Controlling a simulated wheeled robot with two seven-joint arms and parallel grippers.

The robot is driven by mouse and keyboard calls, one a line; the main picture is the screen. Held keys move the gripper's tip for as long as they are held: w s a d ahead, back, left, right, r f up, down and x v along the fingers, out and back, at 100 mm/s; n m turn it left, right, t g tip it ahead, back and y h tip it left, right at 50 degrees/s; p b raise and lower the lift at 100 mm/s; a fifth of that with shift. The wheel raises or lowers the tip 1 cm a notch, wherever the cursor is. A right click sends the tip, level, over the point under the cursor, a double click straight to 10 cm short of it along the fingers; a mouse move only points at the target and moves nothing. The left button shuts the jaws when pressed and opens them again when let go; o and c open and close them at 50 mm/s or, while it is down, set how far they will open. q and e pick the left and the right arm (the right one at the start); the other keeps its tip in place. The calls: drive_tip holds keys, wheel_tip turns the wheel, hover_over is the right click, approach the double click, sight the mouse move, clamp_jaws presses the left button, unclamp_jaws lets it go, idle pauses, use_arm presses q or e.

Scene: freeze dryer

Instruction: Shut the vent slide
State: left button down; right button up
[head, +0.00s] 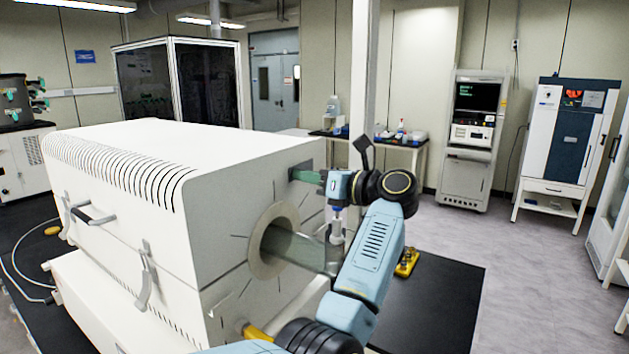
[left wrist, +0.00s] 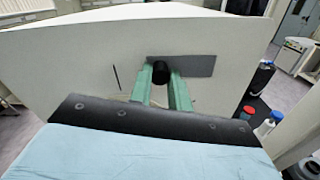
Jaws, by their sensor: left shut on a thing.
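The freeze dryer (head: 235,200) is a large white box in the head view, with a round flanged port on its end face. My left gripper (head: 299,175) reaches the upper part of that face, its green fingers pointing at it. In the left wrist view the gripper (left wrist: 161,88) is shut on a round black knob (left wrist: 160,72). The knob stands in front of a dark grey strip (left wrist: 195,66), which looks like the vent slide and extends mostly to the right of the knob. In the head view my gripper hides the knob. My right gripper is out of view.
A glass tube (head: 298,247) juts from the round port (head: 265,240) below my left arm. A yellow-based fitting (head: 406,262) sits on the black bench top (head: 440,300). Bottles (left wrist: 268,124) stand at the right in the left wrist view.

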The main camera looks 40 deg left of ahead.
use_arm(q)
drive_tip(key=c, duration=1.7)
unclamp_jaws()
drive_tip(key=shift+w+r, duration=0.1)
drive_tip(key=shift+c, duration=0.2)
drive_tip(key=o, duration=0.4)
drive_tip(key=shift+w, duration=0.15)
drive_tip(key=shift+o, duration=0.2)
drive_tip(key=w+d+b, duration=0.1)
drive_tip(key=d+b, duration=0.3)
drive_tip(key=d, duration=0.9)
drive_tip(key=shift+d, duration=0.15)
